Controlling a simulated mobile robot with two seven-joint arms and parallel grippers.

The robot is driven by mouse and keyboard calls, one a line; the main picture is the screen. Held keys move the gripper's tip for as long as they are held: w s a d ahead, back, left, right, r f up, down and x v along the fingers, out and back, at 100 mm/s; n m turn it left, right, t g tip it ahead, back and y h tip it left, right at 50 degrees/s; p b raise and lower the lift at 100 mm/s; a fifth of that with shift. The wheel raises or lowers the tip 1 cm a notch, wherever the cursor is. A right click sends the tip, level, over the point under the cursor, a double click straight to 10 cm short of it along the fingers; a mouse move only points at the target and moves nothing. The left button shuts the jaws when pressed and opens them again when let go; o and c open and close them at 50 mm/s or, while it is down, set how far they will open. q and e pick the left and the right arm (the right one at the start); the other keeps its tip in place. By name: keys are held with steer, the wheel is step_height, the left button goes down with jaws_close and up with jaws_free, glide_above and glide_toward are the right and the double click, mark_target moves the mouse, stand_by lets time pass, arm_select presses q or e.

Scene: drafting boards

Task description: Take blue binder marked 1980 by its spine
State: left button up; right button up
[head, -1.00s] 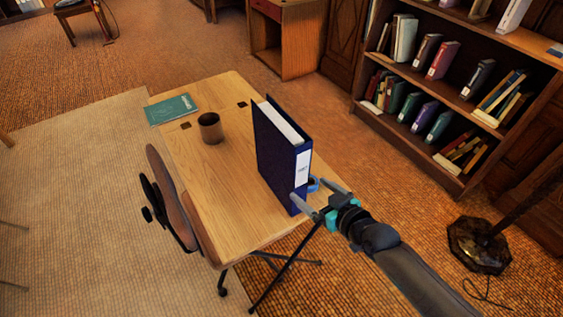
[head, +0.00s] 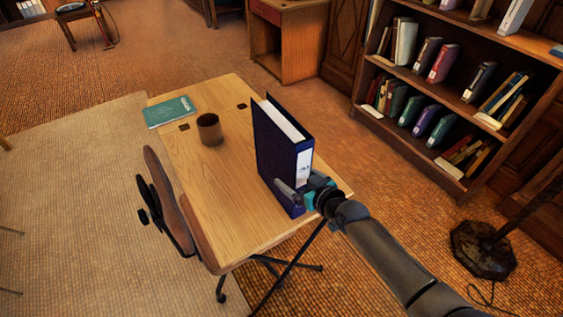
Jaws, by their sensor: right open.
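The blue binder (head: 279,148) stands upright on the wooden drafting table (head: 232,215), its spine with a white label facing right and toward me. The label's writing is too small to read. My right gripper (head: 292,190) is at the lower part of the spine. It is open, with one finger showing in front of the binder's near side cover; the other finger is hidden behind the binder or the gripper. I cannot tell whether the fingers touch it. My left gripper is not in view.
A brown mug (head: 210,130) and a teal book (head: 171,112) lie toward the table's far left. A chair (head: 168,200) stands at the table's left edge. A bookshelf (head: 480,80) is at the right, and a dark lamp base (head: 482,250) stands on the floor.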

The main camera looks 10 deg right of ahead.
steer(key=shift+c, duration=0.2)
jaws_close()
stand_by(0.6)
steer(key=shift+w+r, duration=0.1)
steer(key=shift+r, duration=0.1)
